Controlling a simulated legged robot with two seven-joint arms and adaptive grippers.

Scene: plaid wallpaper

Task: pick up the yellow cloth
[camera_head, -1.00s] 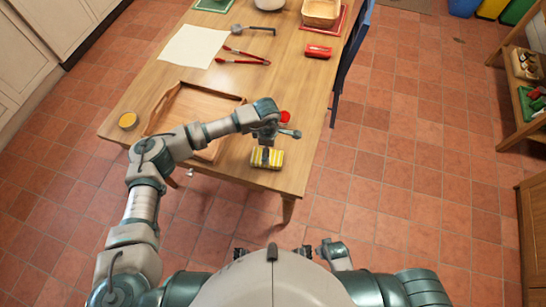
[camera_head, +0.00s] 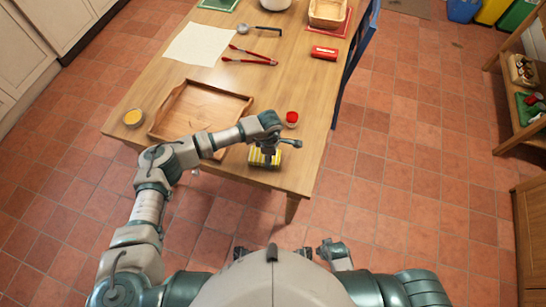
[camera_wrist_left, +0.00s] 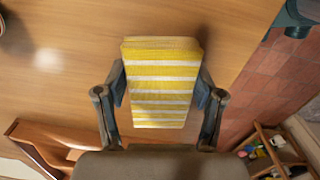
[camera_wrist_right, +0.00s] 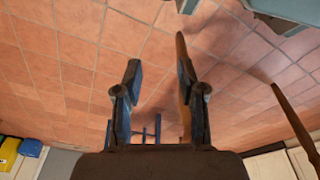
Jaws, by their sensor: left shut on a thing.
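The yellow cloth (camera_head: 256,158), striped yellow and white and folded into a block, lies at the table's near right corner. It also shows in the left wrist view (camera_wrist_left: 163,100), between the two fingers. My left gripper (camera_wrist_left: 160,88) is shut on the cloth, with a finger against each long side. In the head view the left gripper (camera_head: 268,150) is over the cloth and hides part of it. My right gripper (camera_wrist_right: 160,75) is open and empty, over the floor away from the table.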

